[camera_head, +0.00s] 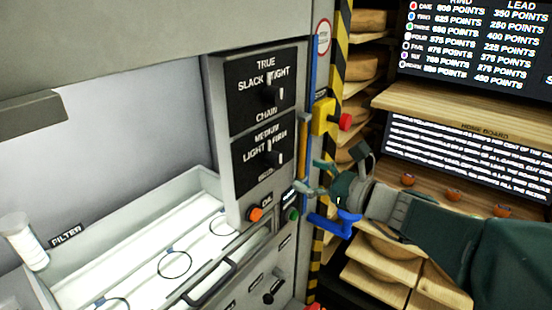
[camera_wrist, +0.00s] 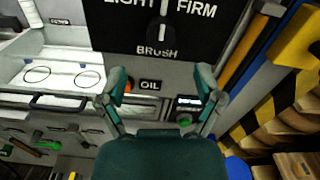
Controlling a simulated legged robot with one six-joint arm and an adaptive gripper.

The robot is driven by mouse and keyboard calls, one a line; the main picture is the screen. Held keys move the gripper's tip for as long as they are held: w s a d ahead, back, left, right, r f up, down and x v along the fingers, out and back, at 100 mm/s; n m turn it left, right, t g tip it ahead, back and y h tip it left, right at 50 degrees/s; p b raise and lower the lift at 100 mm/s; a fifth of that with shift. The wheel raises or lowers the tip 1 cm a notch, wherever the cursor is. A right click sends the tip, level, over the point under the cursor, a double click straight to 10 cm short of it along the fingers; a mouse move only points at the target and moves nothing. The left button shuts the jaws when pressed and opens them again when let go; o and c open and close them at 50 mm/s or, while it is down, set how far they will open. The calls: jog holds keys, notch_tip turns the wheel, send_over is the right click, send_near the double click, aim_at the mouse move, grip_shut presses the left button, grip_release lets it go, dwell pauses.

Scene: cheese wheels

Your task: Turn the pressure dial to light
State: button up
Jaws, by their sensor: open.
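The pressure dial is a black knob (camera_head: 275,157) on the lower black plate, labelled LIGHT on the left, MEDIUM above, FIRM on the right and BRUSH below. A pale pointer mark shows on it and looks roughly upright, but its exact setting is hard to read. The knob also shows at the top of the wrist view (camera_wrist: 160,28), its upper end cut off. My gripper (camera_head: 312,178) is to the right of the panel, apart from the knob. In the wrist view my gripper (camera_wrist: 160,82) has its fingers spread, empty, below the knob.
A similar CHAIN dial (camera_head: 272,93) sits above. An orange OIL button (camera_head: 255,214) and a green button (camera_head: 292,214) are below. A yellow box with a red button (camera_head: 330,117) and a striped post (camera_head: 340,60) stand right. A white tray (camera_head: 110,275) lies left.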

aim_at(280, 163)
jog(key=x, duration=0.7)
jog(key=shift+w+a, duration=0.25)
jog(key=shift+w, duration=0.05)
jog(key=c, duration=1.2)
